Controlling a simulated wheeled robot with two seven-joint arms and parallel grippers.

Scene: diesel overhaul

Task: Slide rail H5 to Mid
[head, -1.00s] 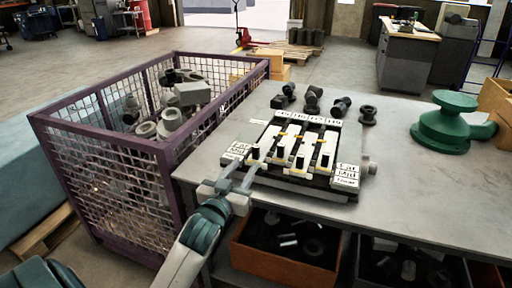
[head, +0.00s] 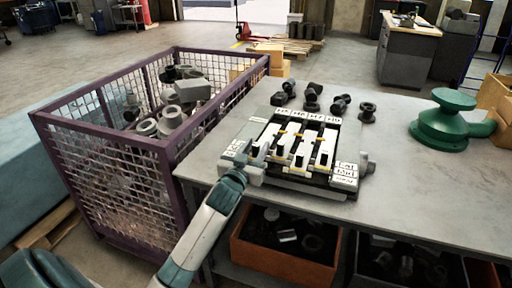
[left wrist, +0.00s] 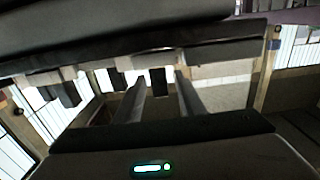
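The rail unit (head: 318,190) lies on the table with several white rails and black handles, under a row of small labels. The leftmost rail (head: 268,134) appears to be H5, though its label is hard to read. Its black handle (head: 255,149) is near the front end. Far/Mid/Near label plates stand at both sides. My left gripper (head: 250,161) is at the unit's front left, close to that handle. In the left wrist view its two fingers (left wrist: 160,98) are apart, with a black handle (left wrist: 158,82) seen between them. Contact is not visible. My right gripper is not in view.
A purple mesh crate (head: 110,143) of metal parts stands left of the table (head: 405,180). Several dark fittings (head: 312,97) stand behind the unit. A green flanged part (head: 444,125) is at right. Bins (head: 284,266) sit below. The table's right front is clear.

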